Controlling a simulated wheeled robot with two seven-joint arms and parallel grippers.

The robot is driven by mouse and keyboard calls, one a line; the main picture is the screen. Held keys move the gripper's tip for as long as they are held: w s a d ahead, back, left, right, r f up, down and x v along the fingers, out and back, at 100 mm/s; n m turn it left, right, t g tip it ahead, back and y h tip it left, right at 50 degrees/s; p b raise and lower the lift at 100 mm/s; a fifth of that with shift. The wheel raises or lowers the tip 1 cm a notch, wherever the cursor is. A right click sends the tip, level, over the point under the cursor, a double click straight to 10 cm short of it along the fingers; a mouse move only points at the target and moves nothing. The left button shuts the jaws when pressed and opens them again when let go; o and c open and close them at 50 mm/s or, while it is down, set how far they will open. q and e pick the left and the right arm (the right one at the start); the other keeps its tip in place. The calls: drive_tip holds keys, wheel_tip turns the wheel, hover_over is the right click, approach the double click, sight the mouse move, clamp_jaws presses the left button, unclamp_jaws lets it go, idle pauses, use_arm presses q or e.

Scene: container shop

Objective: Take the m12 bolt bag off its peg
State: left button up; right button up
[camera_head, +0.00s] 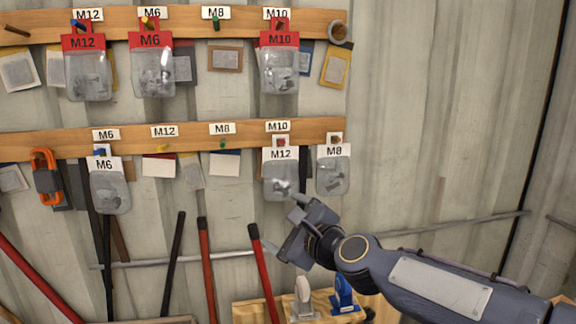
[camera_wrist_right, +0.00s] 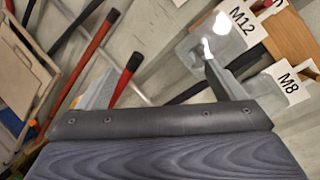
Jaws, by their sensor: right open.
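An M12 bolt bag with a white header (camera_head: 281,175) hangs on the lower rail from the peg under the M10 label. It also shows in the right wrist view (camera_wrist_right: 222,38), upper right. Another M12 bag, with a red header (camera_head: 88,70), hangs at the upper left. My right gripper (camera_head: 297,222) is open and empty, just below and right of the white-header M12 bag. In the right wrist view one finger overlaps the bag's lower part; the fingers are apart, and I cannot tell whether that finger touches it. My left gripper is not in view.
An M8 bag (camera_head: 333,170) hangs close on the right of the white-header M12 bag. Red-header M6 (camera_head: 152,68) and M10 (camera_head: 279,66) bags hang above. Long red-handled tools (camera_head: 263,270) lean below. The corrugated wall at right is mostly bare.

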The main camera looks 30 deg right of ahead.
sight(282, 160)
drive_tip(key=w+d+r+m+h+p, duration=0.1)
drive_tip(key=w+d+r+m+h, duration=0.1)
drive_tip(key=w+m, duration=0.2)
drive_tip(key=w+d+r+m+t+h+p, duration=0.1)
drive_tip(key=w+d+r+m+h, duration=0.1)
drive_tip(key=w+m, duration=0.3)
drive_tip(key=w+d+r+m+h+p, duration=0.1)
drive_tip(key=w+d+r+m+h, duration=0.1)
drive_tip(key=w, duration=0.4)
drive_tip(key=shift+d+r+m+h, duration=0.1)
drive_tip(key=shift+r+m+h, duration=0.35)
drive_tip(key=shift+m, duration=0.85)
drive_tip(key=shift+r, duration=0.15)
drive_tip(key=c, duration=0.8)
drive_tip(key=shift+o, duration=0.2)
drive_tip(key=shift+r+p, duration=0.3)
drive_tip(key=shift+r, duration=0.1)
